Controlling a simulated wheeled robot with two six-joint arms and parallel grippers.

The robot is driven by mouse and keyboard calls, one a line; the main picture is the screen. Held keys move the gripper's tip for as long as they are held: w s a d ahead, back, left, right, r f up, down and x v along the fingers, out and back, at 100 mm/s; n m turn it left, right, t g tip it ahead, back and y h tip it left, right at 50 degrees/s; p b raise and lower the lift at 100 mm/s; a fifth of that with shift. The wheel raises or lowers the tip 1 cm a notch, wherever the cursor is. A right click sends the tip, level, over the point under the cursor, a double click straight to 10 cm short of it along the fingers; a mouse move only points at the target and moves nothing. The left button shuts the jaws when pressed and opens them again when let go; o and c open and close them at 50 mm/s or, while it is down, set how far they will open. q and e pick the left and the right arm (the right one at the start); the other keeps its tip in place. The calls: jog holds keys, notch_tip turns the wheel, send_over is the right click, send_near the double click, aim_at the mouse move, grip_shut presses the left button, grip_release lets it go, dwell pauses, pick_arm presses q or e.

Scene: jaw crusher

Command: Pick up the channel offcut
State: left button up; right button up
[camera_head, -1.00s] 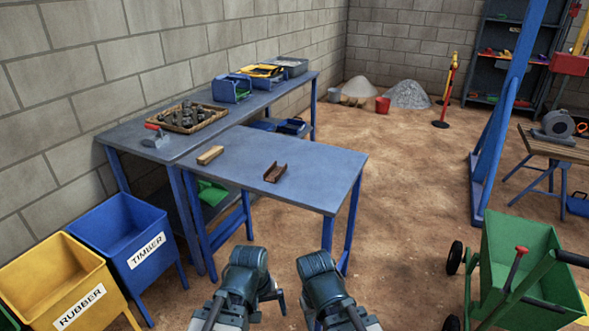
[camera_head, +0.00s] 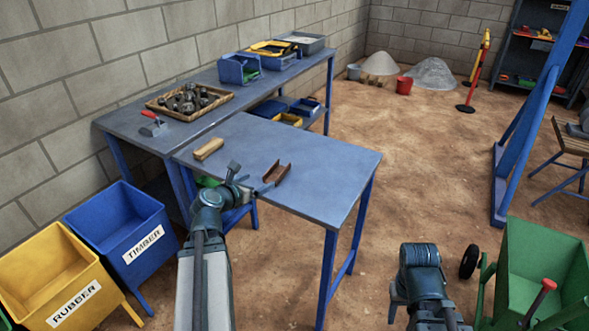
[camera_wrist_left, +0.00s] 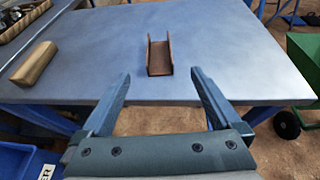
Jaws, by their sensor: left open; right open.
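The channel offcut (camera_head: 276,174) is a short, rusty brown U-shaped piece lying on the blue-grey table. In the left wrist view, the channel offcut (camera_wrist_left: 159,57) lies open side up, ahead of and roughly centred between my fingers. My left gripper (camera_head: 250,182) is open and empty at the table's near edge, just left of the offcut. In the left wrist view, the left gripper (camera_wrist_left: 158,88) has its fingers wide apart, with the offcut beyond the tips. My right arm (camera_head: 419,270) is low at the lower right, away from the table; its fingers are mostly hidden.
A wooden block (camera_head: 208,149) lies left of the offcut on the table (camera_head: 325,178). Timber (camera_head: 127,225) and rubber (camera_head: 50,280) bins stand at left, a green cart (camera_head: 540,265) at right. The table's right part is clear.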

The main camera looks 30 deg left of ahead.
pick_arm(q)
jog(key=b, duration=0.3)
send_near(277, 176)
jog(key=w, duration=0.4)
jog(key=shift+a+r, duration=0.1)
jog(key=shift+w, duration=0.3)
jog(key=b+x, duration=0.2)
jog(key=x, duration=0.3)
jog(key=shift+w, duration=0.2)
jog(key=shift+s+r, duration=0.1)
grip_shut()
